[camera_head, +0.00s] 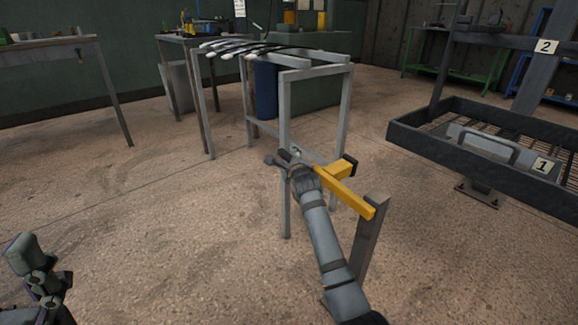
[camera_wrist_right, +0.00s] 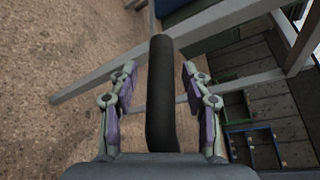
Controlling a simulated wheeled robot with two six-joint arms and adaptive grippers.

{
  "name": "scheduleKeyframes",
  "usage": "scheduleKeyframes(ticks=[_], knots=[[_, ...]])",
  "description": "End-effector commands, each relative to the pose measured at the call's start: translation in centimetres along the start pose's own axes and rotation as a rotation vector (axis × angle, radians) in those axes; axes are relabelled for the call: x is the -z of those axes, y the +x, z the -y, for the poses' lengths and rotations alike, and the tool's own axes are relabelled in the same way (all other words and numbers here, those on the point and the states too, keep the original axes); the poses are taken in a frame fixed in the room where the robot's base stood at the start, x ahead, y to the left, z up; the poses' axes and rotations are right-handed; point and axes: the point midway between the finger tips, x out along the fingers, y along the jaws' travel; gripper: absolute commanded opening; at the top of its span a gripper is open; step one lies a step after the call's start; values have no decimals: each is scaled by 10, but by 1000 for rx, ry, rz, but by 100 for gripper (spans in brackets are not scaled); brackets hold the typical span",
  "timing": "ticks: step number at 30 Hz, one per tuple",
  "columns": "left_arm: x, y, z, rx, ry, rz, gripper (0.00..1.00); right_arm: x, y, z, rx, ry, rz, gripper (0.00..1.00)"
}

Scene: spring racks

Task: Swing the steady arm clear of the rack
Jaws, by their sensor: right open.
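The yellow steady arm (camera_head: 345,192) sits on a grey post (camera_head: 371,240) and reaches toward the grey metal rack (camera_head: 318,73). A yellow branch with a black end lies close to one rack leg; I cannot tell if they touch. My right gripper (camera_head: 285,157) is at the steady arm's far end, beside the rack's lower bar. In the right wrist view, the right gripper (camera_wrist_right: 157,88) is open around a black bar (camera_wrist_right: 161,75), with gaps on both sides. Where the bar joins the steady arm is hidden. My left gripper (camera_head: 42,275) is low at the left edge, away from the rack.
Several dark curved strips with pale ends (camera_head: 245,48) lie across the rack top. A blue cylinder (camera_head: 266,90) stands behind its legs. A black rack (camera_head: 408,138) labelled 1 and 2 stands right. Open floor (camera_head: 150,210) lies left.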

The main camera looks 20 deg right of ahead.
Motion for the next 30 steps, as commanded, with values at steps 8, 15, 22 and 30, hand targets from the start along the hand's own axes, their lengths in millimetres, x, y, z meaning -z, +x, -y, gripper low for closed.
scheduleKeyframes(ticks=[8, 15, 22, 30], knots=[[-1, -3, -1, -3, 2, 2, 73, 0, 7, 1, 1, 1, 0, 49], [-1, -3, -1, -2, 1, 2, 73, 0, 7, 1, 0, 0, 0, 27], [-1, -3, -1, -2, 1, 2, 73, 0, 7, 1, 0, 0, 0, 0], [-1, -3, -1, -2, 1, 2, 73, 0, 7, 1, 1, 1, 1, 0]])
